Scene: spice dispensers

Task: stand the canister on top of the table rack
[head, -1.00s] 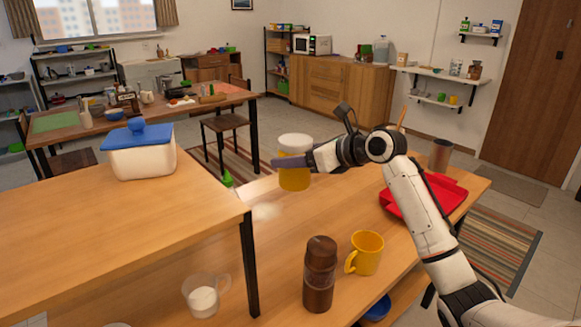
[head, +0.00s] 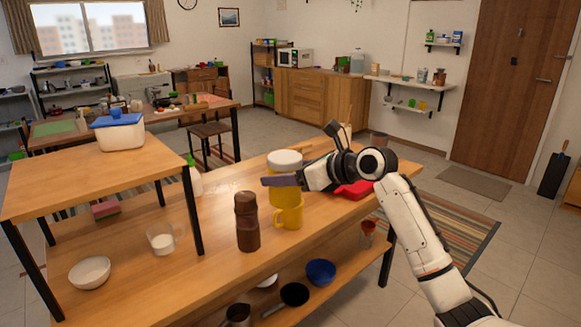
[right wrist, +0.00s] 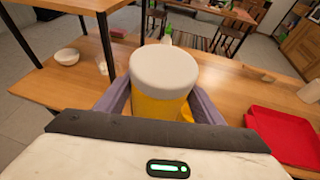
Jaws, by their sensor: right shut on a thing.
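The canister (head: 285,161), yellow with a white lid, is held upright in my right gripper (head: 280,181). In the right wrist view the canister (right wrist: 163,85) sits between the two purple-grey fingers, which are shut on its sides. In the head view one finger covers its middle. The table rack (head: 85,180) is a raised wooden shelf with black legs at the left of the table. The canister is to the right of the rack and apart from it. My left gripper is not in view.
A white box with a blue lid (head: 120,136) stands at the rack's back; its front top is bare. A brown grinder (head: 247,222) and yellow mug (head: 290,214) stand on the table. A glass (head: 163,240) and white bowl (head: 90,272) are by the rack. A red tray (right wrist: 283,137) lies right.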

